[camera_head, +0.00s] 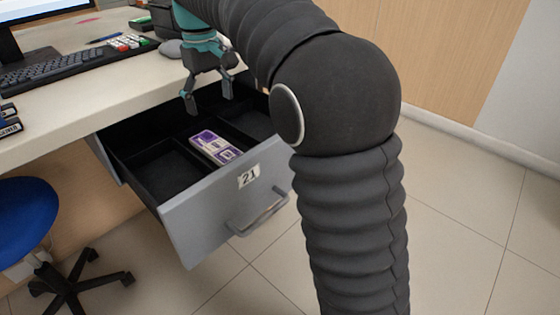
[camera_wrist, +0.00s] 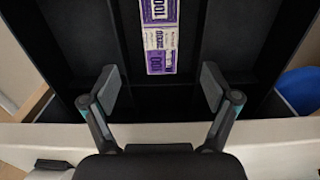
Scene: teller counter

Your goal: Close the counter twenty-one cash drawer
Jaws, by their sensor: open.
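The cash drawer (camera_head: 222,215) is pulled well out from under the counter. It has a grey front with a white "21" label (camera_head: 249,176) and a metal bar handle (camera_head: 258,212). Its black compartments are open to view, and purple banknotes (camera_head: 215,147) lie in a middle one. My gripper (camera_head: 208,101) is open and empty over the rear part of the drawer, near the counter edge, away from the handle. In the wrist view my gripper (camera_wrist: 160,92) is spread above the black tray, with the banknotes (camera_wrist: 160,38) beyond its fingertips.
A blue chair (camera_head: 25,215) stands at left. The tiled floor (camera_head: 455,215) in front and to the right is clear.

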